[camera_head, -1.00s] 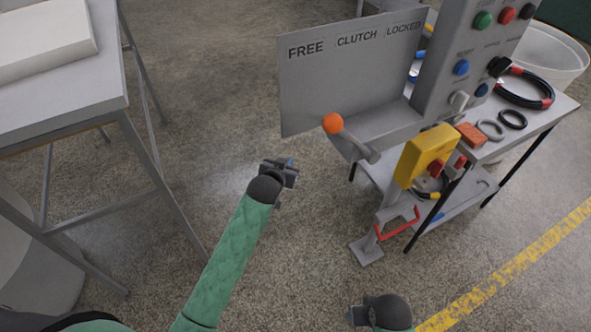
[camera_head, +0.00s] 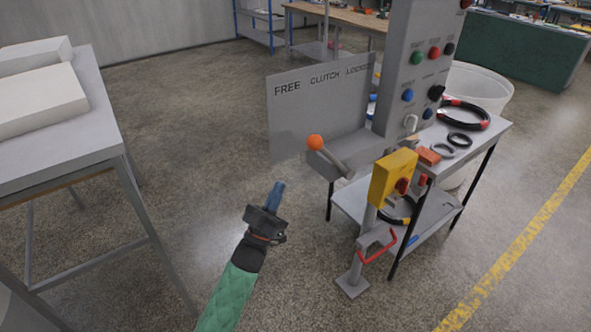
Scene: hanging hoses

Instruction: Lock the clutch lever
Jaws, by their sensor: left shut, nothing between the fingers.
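The clutch lever has an orange ball knob (camera_head: 315,143) and a grey arm (camera_head: 338,164) that runs down to the right from it. It stands in front of a grey plate (camera_head: 300,115) marked FREE, CLUTCH and LOCKED from left to right. The knob is at the left, below the FREE end. My left gripper (camera_head: 277,192) is shut and empty. It is below and to the left of the knob, apart from it, with its blue fingers pointing up. My right gripper is out of the picture.
A grey control panel (camera_head: 400,85) with coloured buttons stands right of the plate. A yellow box (camera_head: 393,178) on a post with a red handle (camera_head: 378,246) is below it. A side table (camera_head: 478,147) holds rings and a brick. A grey table (camera_head: 60,150) is at the left.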

